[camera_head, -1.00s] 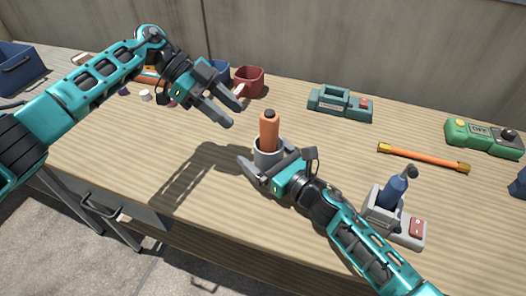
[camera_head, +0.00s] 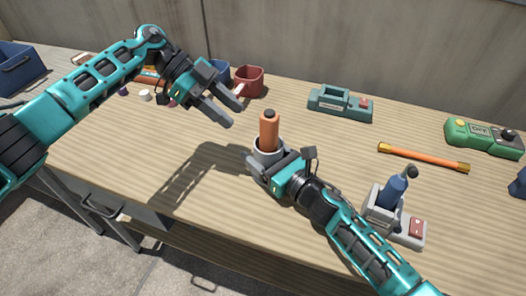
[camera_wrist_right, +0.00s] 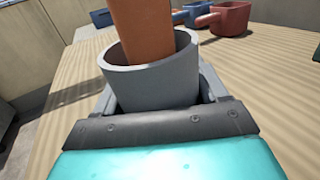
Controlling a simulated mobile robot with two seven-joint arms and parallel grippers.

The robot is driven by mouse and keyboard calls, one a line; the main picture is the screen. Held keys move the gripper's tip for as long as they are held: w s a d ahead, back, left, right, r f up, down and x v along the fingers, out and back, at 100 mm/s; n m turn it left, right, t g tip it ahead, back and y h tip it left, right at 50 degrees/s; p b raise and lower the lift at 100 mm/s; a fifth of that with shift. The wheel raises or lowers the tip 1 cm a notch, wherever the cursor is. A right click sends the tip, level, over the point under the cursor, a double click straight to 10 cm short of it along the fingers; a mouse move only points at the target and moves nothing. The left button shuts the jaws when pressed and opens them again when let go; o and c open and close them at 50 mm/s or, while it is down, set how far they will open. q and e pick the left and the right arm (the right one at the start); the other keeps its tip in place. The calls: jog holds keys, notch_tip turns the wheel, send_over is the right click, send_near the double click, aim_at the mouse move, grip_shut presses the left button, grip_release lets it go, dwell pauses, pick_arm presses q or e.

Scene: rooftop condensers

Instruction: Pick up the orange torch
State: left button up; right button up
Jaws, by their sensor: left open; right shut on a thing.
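The orange torch (camera_head: 269,130), a cylinder with a dark top end, stands upright in a grey cup-like holder (camera_head: 266,147) near the middle of the bench. In the right wrist view the torch (camera_wrist_right: 143,27) rises out of the holder (camera_wrist_right: 155,80), its lower end hidden inside. My right gripper (camera_head: 264,160) is shut on the holder, one finger on each side, not on the torch. My left gripper (camera_head: 230,108) is open and empty, above and to the left of the torch.
A red mug (camera_head: 250,80) stands behind, beside a blue mug. A teal device (camera_head: 340,104), an orange bar with yellow ends (camera_head: 424,158), a green device (camera_head: 480,138) and a blue tool (camera_head: 394,190) in a grey stand are to the right. The bench front left is clear.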

aim_at(269, 127)
pick_arm(q)
jog(key=shift+o, duration=0.3)
jog(key=shift+o, duration=0.9)
jog(key=shift+d+r, duration=0.15)
jog(key=shift+d, duration=0.1)
jog(key=shift+o, duration=0.6)
jog(key=s+d+r+m+y, duration=0.1)
jog(key=d+r+y, duration=0.3)
jog(key=d, duration=0.1)
jog(key=shift+s, duration=0.3)
jog(key=d+r+t+y, duration=0.2)
jog(key=r+y, duration=0.1)
jog(key=s+d+r+y, duration=0.1)
jog(key=r+y, duration=0.1)
jog(key=shift+t, duration=0.4)
jog(key=shift+d+y, duration=0.1)
jog(key=shift+y, duration=0.2)
jog(key=f, duration=1.1)
jog(key=shift+s+d+f, duration=0.1)
jog(key=shift+s+f, duration=0.1)
jog(key=shift+f, duration=0.05)
